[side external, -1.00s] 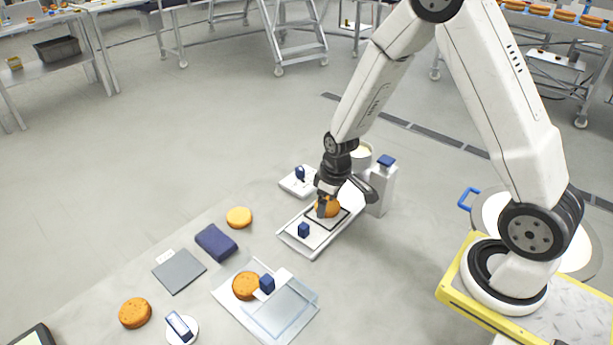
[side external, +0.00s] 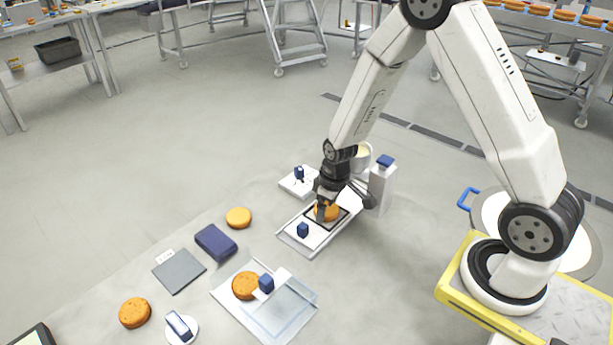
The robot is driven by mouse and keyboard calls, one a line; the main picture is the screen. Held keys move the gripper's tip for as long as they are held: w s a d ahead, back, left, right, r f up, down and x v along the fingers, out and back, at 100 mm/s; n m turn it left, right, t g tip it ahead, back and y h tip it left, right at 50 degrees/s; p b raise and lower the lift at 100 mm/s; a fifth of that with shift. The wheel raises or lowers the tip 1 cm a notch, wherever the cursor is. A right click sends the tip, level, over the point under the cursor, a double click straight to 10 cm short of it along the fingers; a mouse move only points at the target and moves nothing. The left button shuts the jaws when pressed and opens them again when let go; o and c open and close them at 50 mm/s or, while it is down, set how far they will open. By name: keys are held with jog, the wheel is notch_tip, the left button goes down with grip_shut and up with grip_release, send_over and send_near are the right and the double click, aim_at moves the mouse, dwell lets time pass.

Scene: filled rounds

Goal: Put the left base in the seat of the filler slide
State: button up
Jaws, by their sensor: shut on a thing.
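My gripper (side external: 327,211) is shut on an orange-brown round base (side external: 326,213). It holds the base at the dark-framed seat of the filler slide (side external: 300,241), a pale tray with a blue knob (side external: 303,230) near its front end. The fingers cover part of the base, and I cannot tell whether it rests on the seat or hangs just above it. Another round (side external: 245,286) sits on a clear-lidded tray (side external: 283,325) in front. More rounds lie on the table at the far left (side external: 135,313) and behind the dark blue cloth (side external: 238,217).
A white bottle with a blue cap (side external: 382,190) and a pale tub (side external: 363,157) stand close to my gripper on the right. A small white device (side external: 297,184) is behind the slide. A folded dark blue cloth (side external: 216,242) and grey pad (side external: 179,271) lie left.

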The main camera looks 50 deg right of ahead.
aim_at(333, 208)
jog(key=shift+s+f, duration=0.1)
jog(key=shift+f, duration=0.35)
jog(key=o, duration=0.5)
jog(key=shift+r, duration=0.15)
jog(key=shift+r, duration=0.4)
notch_tip(333, 208, up, 12)
jog(key=s, duration=0.1)
jog(key=shift+d, duration=0.15)
jog(key=shift+s, duration=0.1)
